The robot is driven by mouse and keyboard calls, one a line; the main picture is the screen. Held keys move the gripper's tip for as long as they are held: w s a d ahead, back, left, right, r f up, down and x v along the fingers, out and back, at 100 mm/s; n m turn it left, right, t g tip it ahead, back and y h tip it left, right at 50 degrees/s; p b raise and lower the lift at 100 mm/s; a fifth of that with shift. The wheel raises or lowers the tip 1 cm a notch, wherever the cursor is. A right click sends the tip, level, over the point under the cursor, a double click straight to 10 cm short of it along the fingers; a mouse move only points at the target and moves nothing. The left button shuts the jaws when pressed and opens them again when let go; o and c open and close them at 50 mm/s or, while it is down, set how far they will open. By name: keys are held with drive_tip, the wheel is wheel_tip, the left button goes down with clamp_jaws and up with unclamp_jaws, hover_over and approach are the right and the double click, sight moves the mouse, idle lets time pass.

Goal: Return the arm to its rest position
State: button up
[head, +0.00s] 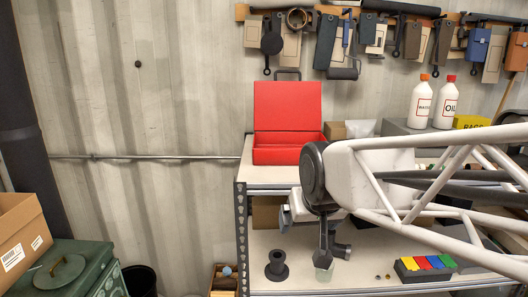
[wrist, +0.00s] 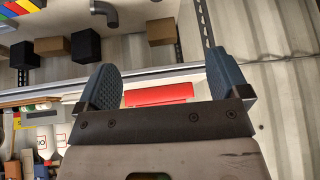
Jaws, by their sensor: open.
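My gripper (wrist: 160,82) shows in the wrist view with its two dark ridged fingers spread wide. Nothing is held between them. In the head view my arm reaches in from the right, above the bench shelf (head: 300,177). There the gripper end hangs in front of the lower shelf (head: 300,242), and its fingers are hard to make out. The open red box (head: 275,155) stands on the upper shelf, behind and left of my arm. In the wrist view the red box (wrist: 160,93) shows beyond the fingers, apart from them.
White bottles (head: 420,105) stand at the back right. A dark flanged spool (head: 277,266), a dark pipe elbow (head: 341,250) and a tray of coloured blocks (head: 425,266) are on the lower shelf. Tools hang from a wall rail (head: 240,12). The wall at left is clear.

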drive_tip(key=s+d+f+m+g, duration=0.1)
drive_tip(key=s+d+f, duration=0.3)
drive_tip(key=s, duration=0.3)
drive_tip(key=s+d+f+g+h, duration=0.1)
drive_tip(key=s+d+f, duration=0.3)
drive_tip(key=s, duration=0.4)
drive_tip(key=shift+d+m+g, duration=0.4)
drive_tip(key=shift+d+g, duration=0.3)
drive_tip(key=shift+d, duration=0.15)
